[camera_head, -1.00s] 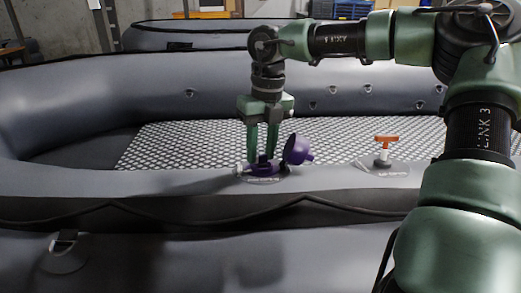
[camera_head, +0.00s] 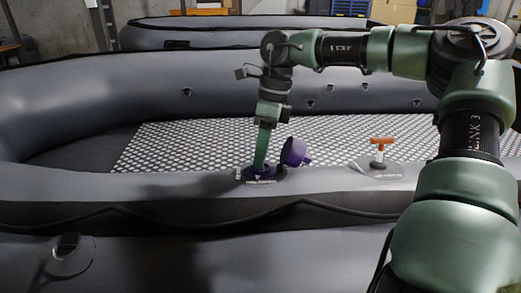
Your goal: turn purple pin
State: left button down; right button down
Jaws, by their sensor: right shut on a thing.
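The purple valve base with its pin (camera_head: 261,174) sits on the grey tube of the near boat, in the middle of the head view. Its purple cap (camera_head: 295,152) hangs open to the right of it. My right gripper (camera_head: 260,168) points down into the valve and is shut on the purple pin. The fingers line up edge-on, and they hide most of the pin. My left gripper is not in view.
An orange T-handle (camera_head: 384,141) stands on a grey patch to the right on the same tube. The grey inflatable boat (camera_head: 130,184) fills the foreground, with a patterned floor (camera_head: 190,142) behind the valve. Another boat (camera_head: 210,35) lies behind.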

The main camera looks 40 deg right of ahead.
jog(key=shift+d+n, duration=0.1)
jog(key=shift+n, duration=1.1)
jog(key=c, duration=1)
grip_release()
jog(key=v, duration=0.7)
jog(key=shift+w+d+r, duration=0.1)
jog(key=shift+d+r, duration=0.15)
jog(key=shift+r, duration=0.1)
